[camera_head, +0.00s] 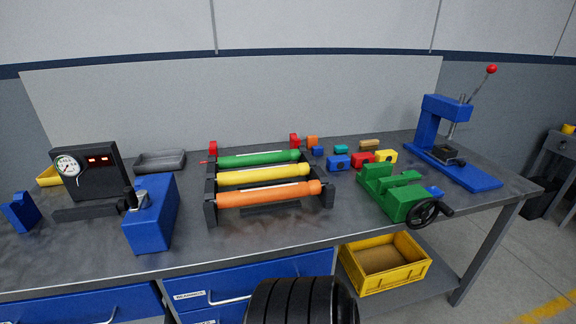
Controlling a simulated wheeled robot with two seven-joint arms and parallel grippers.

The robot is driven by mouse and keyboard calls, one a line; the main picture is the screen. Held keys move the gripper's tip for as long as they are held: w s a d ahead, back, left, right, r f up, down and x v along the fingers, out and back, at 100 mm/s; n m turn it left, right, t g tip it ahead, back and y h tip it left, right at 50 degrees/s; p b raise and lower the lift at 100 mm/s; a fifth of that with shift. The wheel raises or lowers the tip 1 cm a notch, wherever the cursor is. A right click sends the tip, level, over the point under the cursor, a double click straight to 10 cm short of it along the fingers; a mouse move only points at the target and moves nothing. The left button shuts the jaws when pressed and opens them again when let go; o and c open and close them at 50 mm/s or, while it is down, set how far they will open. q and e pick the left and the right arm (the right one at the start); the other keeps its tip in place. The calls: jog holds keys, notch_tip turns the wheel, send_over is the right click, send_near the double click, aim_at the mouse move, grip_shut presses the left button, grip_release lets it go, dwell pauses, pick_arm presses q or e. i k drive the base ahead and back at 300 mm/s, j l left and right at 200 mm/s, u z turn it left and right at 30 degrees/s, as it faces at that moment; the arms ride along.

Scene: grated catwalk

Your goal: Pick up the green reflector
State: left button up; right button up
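Nothing in view is plainly a reflector. A long green cylinder (259,158) with a pale strip along it lies across the back of a dark rack (327,197) on the workbench. A yellow cylinder (264,174) and an orange cylinder (268,194) lie in front of it, roughly parallel. A green vise (396,193) with a black handwheel stands to the right of the rack. Neither of my grippers is in view.
The workbench (345,222) carries a blue block fixture (151,215), a black gauge box (90,172), a grey tray (160,161), several small coloured blocks and a blue press (443,134). A yellow crate (385,263) sits below. The place looks like a workshop, not a catwalk.

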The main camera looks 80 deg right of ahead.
aim_at(413, 175)
jog(key=z, duration=3.55)
jog(key=i+l, duration=0.1)
jog(key=l, duration=0.25)
